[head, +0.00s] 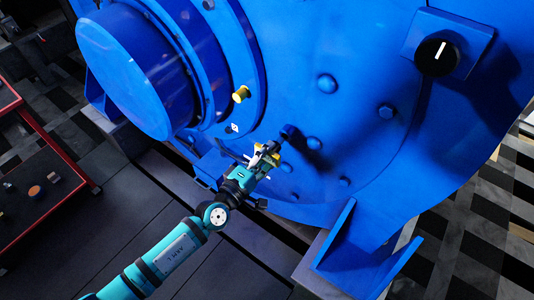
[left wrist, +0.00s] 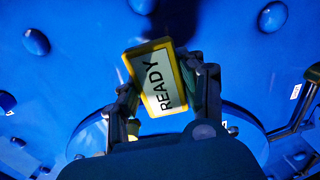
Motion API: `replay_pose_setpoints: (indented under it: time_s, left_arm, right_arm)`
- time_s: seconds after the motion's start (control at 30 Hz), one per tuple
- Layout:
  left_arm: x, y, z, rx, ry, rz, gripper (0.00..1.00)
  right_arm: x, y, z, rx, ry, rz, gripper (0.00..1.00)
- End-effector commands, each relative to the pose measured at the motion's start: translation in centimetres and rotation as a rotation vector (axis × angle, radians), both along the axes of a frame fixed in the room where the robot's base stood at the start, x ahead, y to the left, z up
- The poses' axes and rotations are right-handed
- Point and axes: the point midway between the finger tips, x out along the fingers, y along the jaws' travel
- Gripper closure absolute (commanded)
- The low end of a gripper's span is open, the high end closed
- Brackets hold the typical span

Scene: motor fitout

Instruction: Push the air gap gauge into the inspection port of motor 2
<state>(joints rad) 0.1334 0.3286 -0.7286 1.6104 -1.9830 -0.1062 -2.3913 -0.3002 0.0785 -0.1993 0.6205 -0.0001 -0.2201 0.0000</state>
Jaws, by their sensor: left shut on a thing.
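The air gap gauge (left wrist: 158,80) is a yellow-edged block with a pale face reading READY. My left gripper (head: 262,163) is shut on it, with a finger on either side in the left wrist view. In the head view the gauge (head: 271,149) is small and partly covered by the fingers. It is held close to the blue face of the big motor (head: 350,120). A dark blue round boss (head: 290,132) stands out just beyond the gauge, and whether it is the inspection port is unclear. I cannot tell whether the gauge touches it. My right gripper is not in view.
A black knob (head: 436,57) on a blue box sits at the upper right of the motor. A yellow cap (head: 241,94) sticks out near the end housing. A red-edged cart (head: 40,128) with small parts stands at the left.

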Motion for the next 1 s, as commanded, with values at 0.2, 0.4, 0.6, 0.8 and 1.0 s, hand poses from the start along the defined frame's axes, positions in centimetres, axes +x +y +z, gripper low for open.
replay_pose_setpoints:
  time_s: [0.2,0.4,0.6,0.8,1.0]
  left_arm:
    - [0.0,0.0,0.1,-0.001,0.000,0.000,0.97]
    - [0.1,-0.1,0.1,-0.001,-0.002,0.000,0.97]
    - [0.5,-0.3,0.1,-0.001,-0.002,0.000,0.97]
    - [0.9,-0.6,0.1,-0.001,-0.002,0.001,0.97]
    - [1.3,-0.9,0.1,-0.002,-0.002,0.000,0.97]
  right_arm:
    - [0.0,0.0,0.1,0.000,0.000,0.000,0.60]
    - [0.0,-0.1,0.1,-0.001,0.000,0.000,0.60]
    - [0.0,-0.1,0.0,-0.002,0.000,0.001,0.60]
    - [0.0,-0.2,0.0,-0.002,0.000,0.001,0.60]
    - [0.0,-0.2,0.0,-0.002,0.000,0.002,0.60]
